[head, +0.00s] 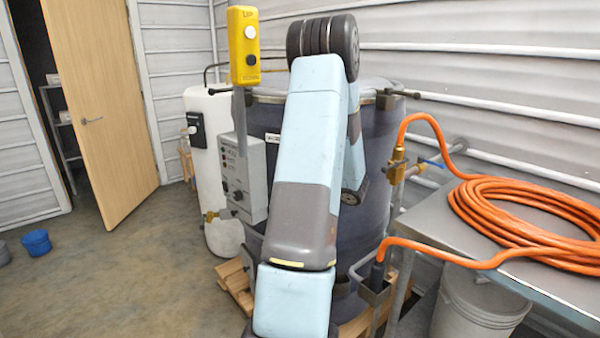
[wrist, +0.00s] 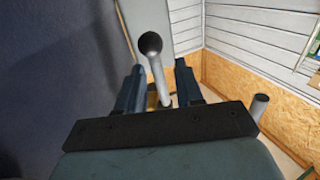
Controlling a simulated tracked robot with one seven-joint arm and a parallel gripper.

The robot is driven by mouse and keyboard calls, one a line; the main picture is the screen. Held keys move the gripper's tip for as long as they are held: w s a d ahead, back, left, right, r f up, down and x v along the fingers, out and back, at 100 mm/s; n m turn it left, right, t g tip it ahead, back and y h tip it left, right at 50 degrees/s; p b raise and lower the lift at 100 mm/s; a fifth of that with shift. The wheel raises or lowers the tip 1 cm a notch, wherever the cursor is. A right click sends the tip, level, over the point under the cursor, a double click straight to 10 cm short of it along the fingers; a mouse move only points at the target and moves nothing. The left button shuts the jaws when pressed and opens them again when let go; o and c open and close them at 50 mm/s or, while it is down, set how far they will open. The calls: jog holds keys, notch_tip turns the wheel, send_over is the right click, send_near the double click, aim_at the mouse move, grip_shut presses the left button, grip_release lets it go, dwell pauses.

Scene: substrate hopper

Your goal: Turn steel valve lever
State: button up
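In the wrist view, a steel lever (wrist: 160,83) with a round black knob (wrist: 150,44) rises between the two fingers of my gripper (wrist: 158,66). The fingers are apart, with a visible gap on each side of the lever's rod. I cannot tell how deep the lever lies between them. The lever's lower end is hidden behind the gripper's dark front plate. In the head view my arm stands in front of the big dark drum (head: 373,205). My gripper and the lever are hidden there.
A yellow pendant (head: 243,75) and a grey control box (head: 243,180) stand left of my arm. An orange hose (head: 520,215) lies coiled on the metal table (head: 575,268) at right. A white bucket (head: 475,310) stands below. The floor at left is mostly clear.

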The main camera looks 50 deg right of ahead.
jog(key=shift+o, duration=0.2)
jog(key=shift+s, duration=0.1)
jog(key=v, duration=1.3)
jog(key=shift+s+d, duration=0.2)
jog(key=shift+s, duration=0.1)
